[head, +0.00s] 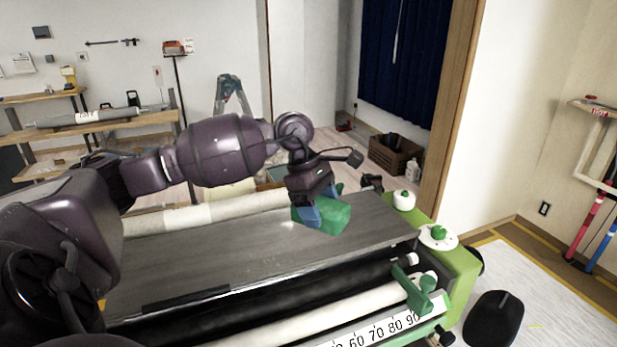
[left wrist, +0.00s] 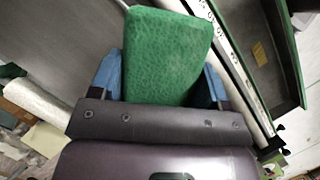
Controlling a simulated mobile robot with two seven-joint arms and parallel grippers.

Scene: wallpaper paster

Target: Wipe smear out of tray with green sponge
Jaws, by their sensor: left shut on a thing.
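My left gripper (head: 322,203) is shut on the green sponge (head: 330,216), with its blue fingers on either side. In the left wrist view the sponge (left wrist: 167,55) stands out between the blue fingers of the gripper (left wrist: 160,82). The tray (head: 240,258) is the wide grey metal surface of the pasting machine. The sponge is over its far right part; I cannot tell whether it touches. A pale patch (head: 287,225) shows on the tray just left of the sponge; whether it is smear or shine is unclear. My right gripper is not in view.
A pale roll (head: 205,213) lies along the tray's far edge. Black and white rollers (head: 330,314) and a numbered ruler (head: 380,331) run along the near side. The green end housing (head: 455,265) with knobs bounds the right. The tray's middle is clear.

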